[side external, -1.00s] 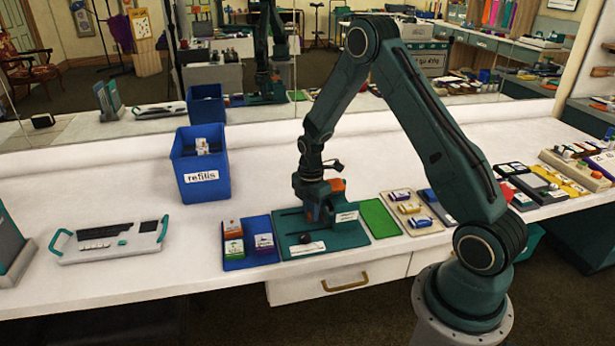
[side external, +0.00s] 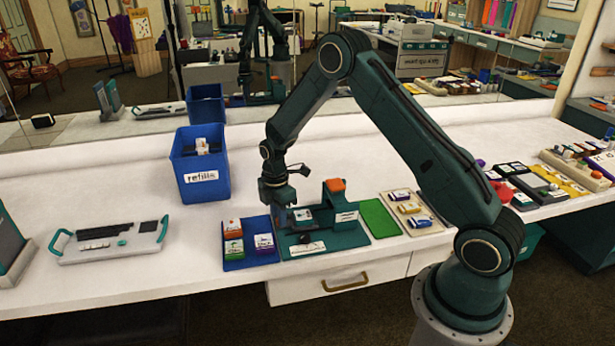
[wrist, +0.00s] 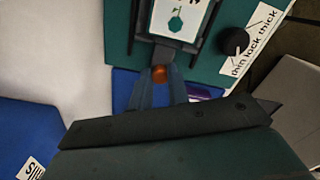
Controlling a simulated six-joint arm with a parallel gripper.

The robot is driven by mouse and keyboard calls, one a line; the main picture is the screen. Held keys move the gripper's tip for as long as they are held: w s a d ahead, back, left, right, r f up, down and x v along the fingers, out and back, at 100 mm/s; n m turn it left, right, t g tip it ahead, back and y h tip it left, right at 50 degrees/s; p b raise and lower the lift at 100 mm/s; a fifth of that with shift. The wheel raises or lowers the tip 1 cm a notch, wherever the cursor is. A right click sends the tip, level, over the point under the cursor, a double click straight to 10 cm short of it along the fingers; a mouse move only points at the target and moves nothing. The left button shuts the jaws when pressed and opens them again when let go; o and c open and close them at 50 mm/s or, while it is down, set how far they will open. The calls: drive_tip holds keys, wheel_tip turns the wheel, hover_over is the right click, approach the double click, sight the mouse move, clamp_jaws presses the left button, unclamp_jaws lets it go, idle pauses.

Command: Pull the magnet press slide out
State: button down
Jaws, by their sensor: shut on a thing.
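The magnet press (side external: 348,214) is a dark teal block with an orange button, on a green base (side external: 340,240). Its dark slide (side external: 314,222) sticks out to the left of the block, and it also shows in the wrist view (wrist: 150,40). A white card (wrist: 180,17) with a green plant picture lies on the slide. My gripper (side external: 281,208) is at the slide's left end. The knob is hidden in the side view.
A blue tray (side external: 240,262) with small boxes is close to the left of the base. A blue refills bin (side external: 203,185) stands behind. A green mat (side external: 380,217) and a tray of cards (side external: 411,232) are on the right. The left counter has free room.

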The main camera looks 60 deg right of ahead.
drive_tip(key=shift+w+a, duration=0.2)
drive_tip(key=c, duration=1.3)
unclamp_jaws()
drive_tip(key=shift+d+r, duration=0.1)
drive_tip(key=shift+r, duration=0.05)
wheel_tip(320, 180, up, 14)
drive_tip(key=shift+w+f, duration=0.1)
drive_tip(key=shift+f, duration=0.1)
drive_tip(key=shift+r, duration=0.1)
